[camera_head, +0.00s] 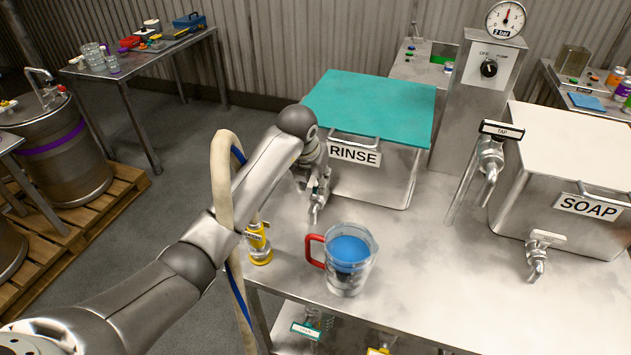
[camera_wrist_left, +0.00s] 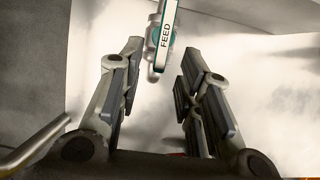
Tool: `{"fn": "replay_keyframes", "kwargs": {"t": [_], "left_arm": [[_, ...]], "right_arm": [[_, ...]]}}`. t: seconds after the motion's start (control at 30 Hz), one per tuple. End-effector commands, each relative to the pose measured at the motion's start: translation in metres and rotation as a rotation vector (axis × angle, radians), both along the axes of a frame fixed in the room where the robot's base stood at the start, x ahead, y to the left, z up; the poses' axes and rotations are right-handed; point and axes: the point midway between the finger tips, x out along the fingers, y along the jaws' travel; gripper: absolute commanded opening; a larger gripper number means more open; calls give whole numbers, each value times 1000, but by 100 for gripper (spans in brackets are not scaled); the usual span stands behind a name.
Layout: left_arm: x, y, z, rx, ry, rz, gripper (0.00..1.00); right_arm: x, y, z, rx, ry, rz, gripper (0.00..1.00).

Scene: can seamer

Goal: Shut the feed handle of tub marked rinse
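The tub marked RINSE (camera_head: 375,172) is a steel box with a teal lid, standing on the steel table. Its feed handle (camera_wrist_left: 166,28) shows in the left wrist view as a narrow upright bar with a white FEED label and teal edges. A metal valve body sits behind it. My left gripper (camera_wrist_left: 160,72) is open and empty, with the handle's lower end just beyond and between its fingertips, apparently not touching. In the head view my left gripper (camera_head: 312,178) is at the tub's left front corner, and my arm hides the feed handle there. My right gripper is out of view.
A jug of blue liquid (camera_head: 346,258) with a red handle stands in front of the RINSE tub. A yellow fitting (camera_head: 259,245) with a hose is close to my left arm. The SOAP tub (camera_head: 572,185) and gauge column (camera_head: 480,95) stand to the right.

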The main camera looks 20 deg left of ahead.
Motion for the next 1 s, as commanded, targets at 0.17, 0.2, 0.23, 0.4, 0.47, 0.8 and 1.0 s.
{"fn": "replay_keyframes", "kwargs": {"t": [0.17,0.2,0.23,0.4,0.47,0.8,1.0], "left_arm": [[8,-1,-18,-2,1,-1,32],[9,-1,-20,-1,-1,0,32],[9,0,-21,-1,-1,0,32],[10,0,-24,0,-1,-1,32],[10,0,-23,0,-1,-1,32],[10,0,-23,-1,-1,-1,0],[10,0,-23,0,-1,-3,0]], "right_arm": [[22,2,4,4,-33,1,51],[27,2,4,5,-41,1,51],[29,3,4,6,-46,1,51],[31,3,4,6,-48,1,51],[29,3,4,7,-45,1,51],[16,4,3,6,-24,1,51],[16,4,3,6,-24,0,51]]}}
